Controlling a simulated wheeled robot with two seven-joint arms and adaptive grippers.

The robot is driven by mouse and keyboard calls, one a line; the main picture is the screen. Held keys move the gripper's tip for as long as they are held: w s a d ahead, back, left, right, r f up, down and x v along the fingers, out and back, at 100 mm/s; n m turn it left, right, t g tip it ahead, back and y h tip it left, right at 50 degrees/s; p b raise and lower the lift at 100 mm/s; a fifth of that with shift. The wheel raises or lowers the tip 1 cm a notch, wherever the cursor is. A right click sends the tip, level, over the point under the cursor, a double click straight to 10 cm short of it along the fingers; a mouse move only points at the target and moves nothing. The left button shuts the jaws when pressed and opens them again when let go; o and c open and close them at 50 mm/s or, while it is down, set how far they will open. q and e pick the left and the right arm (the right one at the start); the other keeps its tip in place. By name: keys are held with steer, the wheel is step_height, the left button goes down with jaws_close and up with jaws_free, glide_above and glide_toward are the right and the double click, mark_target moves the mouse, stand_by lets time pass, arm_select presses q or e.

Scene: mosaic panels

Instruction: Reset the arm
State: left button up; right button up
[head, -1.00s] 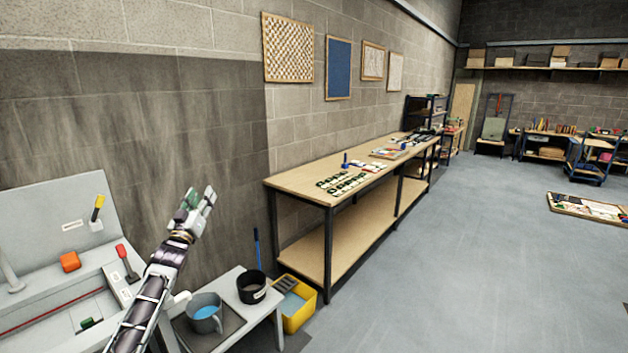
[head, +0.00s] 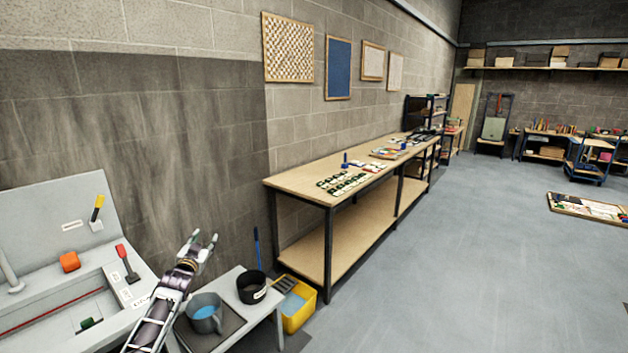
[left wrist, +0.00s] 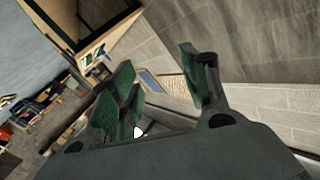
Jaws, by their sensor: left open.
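My left gripper (head: 200,241) is raised in the head view, above the small side table and just right of the grey machine. It is open, and nothing shows between its fingers. In the left wrist view its green-padded fingers (left wrist: 165,90) stand apart, with the wall and the workbench behind them. My right gripper is not in view.
A grey machine (head: 50,215) stands at the left. The side table (head: 262,303) holds a grey jug (head: 205,318) and a black pot (head: 251,290) below my arm. A yellow bucket (head: 297,312) and a long workbench (head: 300,181) lie to the right. Open floor (head: 480,270) is beyond.

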arm_select(q)
steer(key=s+d+f+g, duration=0.15)
steer(key=s+f, duration=0.35)
steer(key=f, duration=0.9)
steer(key=s+d+f+g, duration=0.1)
steer(key=s+f+g, duration=0.3)
steer(key=f, duration=1)
steer(key=s+d+f+g, duration=0.3)
steer(key=s+f, duration=1.4)
steer(key=f, duration=0.3)
steer(key=s+d+f+g, duration=0.1)
steer(key=s+f, duration=0.4)
steer(key=s, duration=0.3)
steer(key=s+d+f+g+h, duration=0.1)
steer(key=s+f+g, duration=0.1)
steer(key=s+f, duration=0.45)
steer(key=s+d+f+g, duration=0.1)
steer(key=s+f, duration=0.3)
steer(key=s, duration=0.6)
steer(key=s+d+f+g, duration=0.2)
steer(key=s+f, duration=0.1)
steer(key=s, duration=1)
steer(key=s+d+f+g, duration=0.2)
steer(key=s+f, duration=0.1)
steer(key=s, duration=1)
steer(key=shift+f+n, duration=0.2)
steer(key=shift+n, duration=0.2)
